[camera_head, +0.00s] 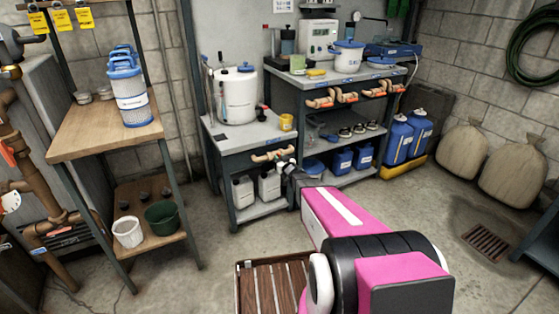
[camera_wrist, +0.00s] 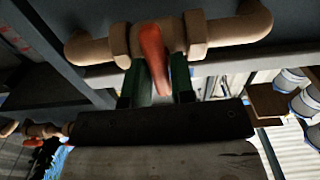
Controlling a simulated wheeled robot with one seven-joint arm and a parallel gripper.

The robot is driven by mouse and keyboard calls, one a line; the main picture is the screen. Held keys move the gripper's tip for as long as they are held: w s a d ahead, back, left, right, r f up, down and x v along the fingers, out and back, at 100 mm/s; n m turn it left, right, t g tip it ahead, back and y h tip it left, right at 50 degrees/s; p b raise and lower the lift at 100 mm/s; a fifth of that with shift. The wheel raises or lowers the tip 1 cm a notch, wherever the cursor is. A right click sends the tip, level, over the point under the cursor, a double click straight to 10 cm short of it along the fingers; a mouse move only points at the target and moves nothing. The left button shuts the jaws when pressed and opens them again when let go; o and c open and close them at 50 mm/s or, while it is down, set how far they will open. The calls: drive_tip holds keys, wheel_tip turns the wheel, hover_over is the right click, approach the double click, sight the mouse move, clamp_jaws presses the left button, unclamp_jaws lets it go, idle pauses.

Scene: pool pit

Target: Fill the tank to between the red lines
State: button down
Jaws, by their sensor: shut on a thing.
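A white tank (camera_head: 237,95) with a blue cap stands on the grey bench to the left of the larger workbench. Any red lines and the liquid level in it are too small to make out. Below the bench top is a tan pipe with a valve (camera_head: 272,154). In the wrist view its orange-red lever (camera_wrist: 154,55) hangs down from the tan pipe (camera_wrist: 228,30). My gripper (camera_wrist: 158,88) is shut on the lever, one dark green finger on each side. In the head view my gripper (camera_head: 289,170) is small and partly hidden by my arm.
The larger workbench (camera_head: 390,79) carries more valves with orange handles along its front, and blue containers (camera_head: 342,160) below. A wooden table (camera_head: 85,137) with a filter cartridge (camera_head: 132,95) is at left. A slatted wooden piece (camera_head: 270,288) lies in front. The right floor has a drain grate (camera_head: 487,242).

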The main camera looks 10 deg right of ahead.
drive_tip(key=shift+a+n, duration=0.2)
drive_tip(key=shift+n, duration=2.7)
drive_tip(key=c, duration=1.1)
unclamp_jaws()
drive_tip(key=shift+s, duration=0.15)
drive_tip(key=v, duration=1)
drive_tip(key=shift+s+d, duration=0.1)
drive_tip(key=shift+s, duration=0.2)
